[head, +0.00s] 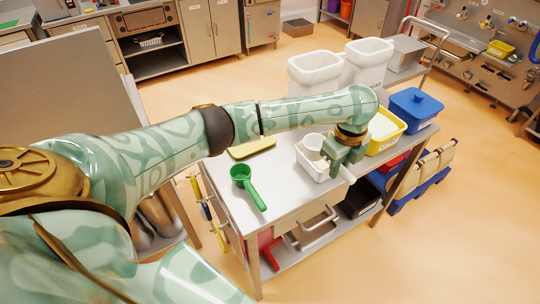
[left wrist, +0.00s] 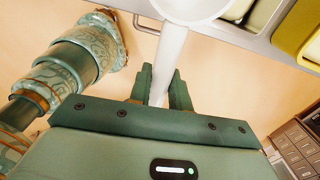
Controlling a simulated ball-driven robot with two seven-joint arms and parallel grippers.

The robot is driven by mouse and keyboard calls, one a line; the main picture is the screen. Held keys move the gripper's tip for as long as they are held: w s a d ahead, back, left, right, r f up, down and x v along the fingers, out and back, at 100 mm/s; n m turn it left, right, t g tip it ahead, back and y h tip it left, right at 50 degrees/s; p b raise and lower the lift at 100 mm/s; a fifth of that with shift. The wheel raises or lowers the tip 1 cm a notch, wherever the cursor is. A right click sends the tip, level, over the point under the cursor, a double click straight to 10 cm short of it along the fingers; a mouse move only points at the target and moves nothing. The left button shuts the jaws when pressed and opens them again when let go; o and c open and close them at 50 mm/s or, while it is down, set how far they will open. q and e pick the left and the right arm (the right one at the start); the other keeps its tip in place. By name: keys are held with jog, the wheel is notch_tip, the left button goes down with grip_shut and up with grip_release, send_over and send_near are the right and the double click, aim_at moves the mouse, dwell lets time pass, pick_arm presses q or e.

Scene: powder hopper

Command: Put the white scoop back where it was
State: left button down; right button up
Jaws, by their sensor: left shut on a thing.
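My left gripper (head: 343,160) is shut on the handle of the white scoop (head: 314,142). The scoop's round cup shows over a small white bin (head: 311,171) on the steel table (head: 285,196). I cannot tell whether the cup is inside the bin or above it. In the left wrist view, the white scoop's handle (left wrist: 171,55) runs between the two dark green fingers (left wrist: 160,88), with the cup partly cut off at the top edge. My right gripper is not in view.
A green scoop (head: 242,177) lies on the table's left part, near a yellow tray (head: 253,148). White hoppers (head: 315,73) rise behind. The table's front middle is clear.

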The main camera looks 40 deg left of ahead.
pick_arm(q)
jog(key=s+a+f+b, duration=0.1)
jog(key=a+f, duration=0.2)
jog(key=a, duration=0.1)
jog(key=s+a+f+b, duration=0.1)
jog(key=a+f+b, duration=0.1)
jog(key=a+f, duration=0.1)
jog(key=s+a+f+b, duration=0.1)
jog(key=a+f, duration=0.2)
jog(key=a, duration=0.2)
jog(key=shift+s+a, duration=0.1)
jog(key=shift+a, duration=0.3)
jog(key=shift+s+a+f+b, duration=0.1)
jog(key=shift+a+f+b, duration=0.1)
jog(key=shift+f+b, duration=0.2)
jog(key=f+b, duration=0.2)
jog(key=f, duration=0.1)
jog(key=shift+a+f, duration=0.2)
jog(key=shift+r, duration=0.2)
jog(key=shift+f, duration=0.15)
jog(key=c, duration=1.3)
grip_release()
